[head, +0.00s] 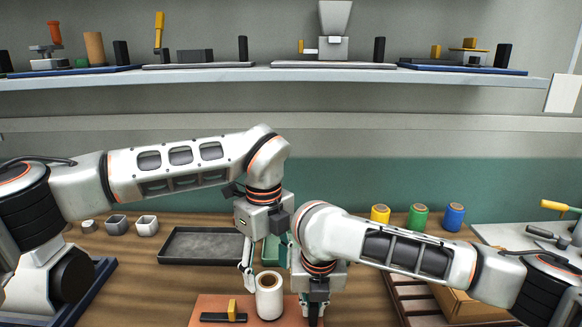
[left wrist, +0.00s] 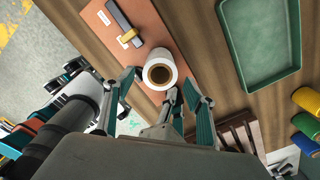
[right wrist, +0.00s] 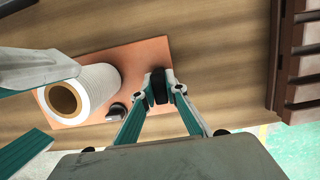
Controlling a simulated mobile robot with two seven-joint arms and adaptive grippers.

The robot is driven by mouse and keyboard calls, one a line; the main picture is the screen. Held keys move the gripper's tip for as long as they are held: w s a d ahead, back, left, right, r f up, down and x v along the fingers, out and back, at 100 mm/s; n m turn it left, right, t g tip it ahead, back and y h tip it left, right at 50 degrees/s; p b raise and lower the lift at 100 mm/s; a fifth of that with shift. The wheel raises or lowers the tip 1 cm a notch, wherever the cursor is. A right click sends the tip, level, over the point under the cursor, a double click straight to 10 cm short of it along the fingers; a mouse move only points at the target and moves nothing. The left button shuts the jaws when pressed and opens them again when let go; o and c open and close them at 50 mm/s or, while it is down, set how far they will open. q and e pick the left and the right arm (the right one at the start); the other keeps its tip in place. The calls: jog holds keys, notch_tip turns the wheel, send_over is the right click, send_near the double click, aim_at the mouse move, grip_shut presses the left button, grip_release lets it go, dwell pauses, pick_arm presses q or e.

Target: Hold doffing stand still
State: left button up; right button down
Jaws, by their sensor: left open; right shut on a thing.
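The doffing stand looks like a salmon-coloured board (head: 205,308) on the table with an upright black post (right wrist: 158,87). My right gripper (head: 314,303) is shut on the black post, at the board's right side. A white roll with a brown core (head: 269,297) stands on the board, left of the post. My left gripper (head: 264,282) is open, with its fingers around the roll's sides; the left wrist view shows the roll (left wrist: 160,50) between and just beyond the fingertips. Whether the fingers touch it cannot be told. A black bar with a yellow block (head: 232,311) lies left of the roll.
A dark grey tray (head: 200,246) and a green tray (left wrist: 262,45) lie behind. Yellow, green and blue spools (head: 419,217) stand back right. A slotted brown rack (head: 410,295) is right of the board. Small grey cups (head: 117,224) stand at the left. A loaded shelf (head: 290,75) runs above.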

pick_arm(q)
jog(key=shift+f, duration=1.85)
jog(key=c, duration=1.5)
jog(key=shift+r, duration=4.05)
notch_tip(320, 180, up, 8)
send_over(268, 281)
jog(key=s, duration=0.2)
jog(key=shift+w+d, duration=0.15)
jog(key=shift+w, duration=0.05)
pick_arm(e)
jog(key=c, duration=2)
grip_release()
jog(key=shift+o, duration=0.2)
